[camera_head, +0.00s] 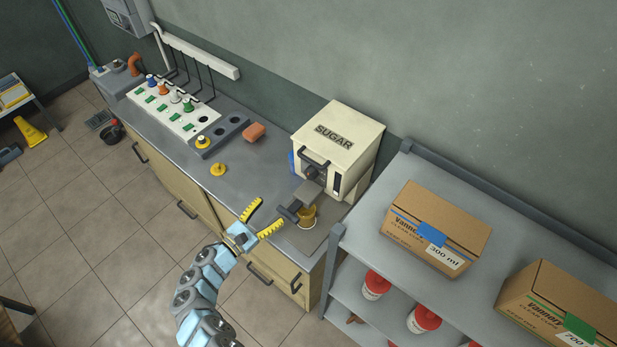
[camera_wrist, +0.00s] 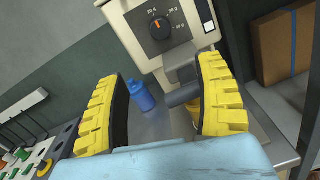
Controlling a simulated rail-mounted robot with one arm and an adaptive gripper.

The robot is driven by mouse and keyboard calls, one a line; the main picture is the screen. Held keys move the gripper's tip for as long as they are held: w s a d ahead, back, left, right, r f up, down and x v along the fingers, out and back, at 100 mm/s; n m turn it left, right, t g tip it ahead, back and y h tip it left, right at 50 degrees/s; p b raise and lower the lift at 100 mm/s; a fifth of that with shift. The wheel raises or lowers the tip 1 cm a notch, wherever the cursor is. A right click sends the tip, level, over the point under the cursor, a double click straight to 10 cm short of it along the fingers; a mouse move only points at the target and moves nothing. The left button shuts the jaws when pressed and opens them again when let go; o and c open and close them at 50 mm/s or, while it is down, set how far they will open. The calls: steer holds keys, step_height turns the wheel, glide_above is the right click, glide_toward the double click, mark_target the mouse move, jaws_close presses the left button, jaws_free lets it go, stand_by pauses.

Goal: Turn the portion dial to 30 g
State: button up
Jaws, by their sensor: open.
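The sugar dispenser (camera_head: 338,140) is a cream box marked SUGAR at the back of the counter. Its portion dial (camera_wrist: 160,28) is a round dark knob on a dark face with small gram labels around it. An orange pointer mark on the knob points up and slightly left in the wrist view; the labels are too small to read surely. The dial (camera_head: 311,173) is small in the head view. My gripper (camera_head: 261,219) has yellow ridged fingers, spread open and empty, in front of the dispenser and apart from the dial. In the wrist view, my gripper (camera_wrist: 160,85) frames the area below the dial.
A yellow cup (camera_head: 308,216) stands under the dispenser's spout. A blue bottle (camera_wrist: 141,95) stands beside the dispenser. A shelf (camera_head: 375,222) with cardboard boxes (camera_head: 436,230) borders the counter on the right. A cream panel (camera_head: 172,108) with knobs lies left; the counter between is mostly clear.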

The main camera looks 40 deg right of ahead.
mark_target(308, 177)
steer(key=d+b, duration=0.1)
steer(key=d, duration=0.4)
steer(key=w+d+b, duration=0.1)
steer(key=d, duration=0.4)
steer(key=d+b, duration=0.2)
steer(key=d, duration=0.3)
steer(key=shift+w+d+f, duration=0.15)
steer(key=shift+w+d, duration=0.05)
steer(key=shift+w, duration=0.15)
steer(key=shift+w+d, duration=0.15)
steer(key=shift+d, duration=0.8)
steer(key=c, duration=1.2)
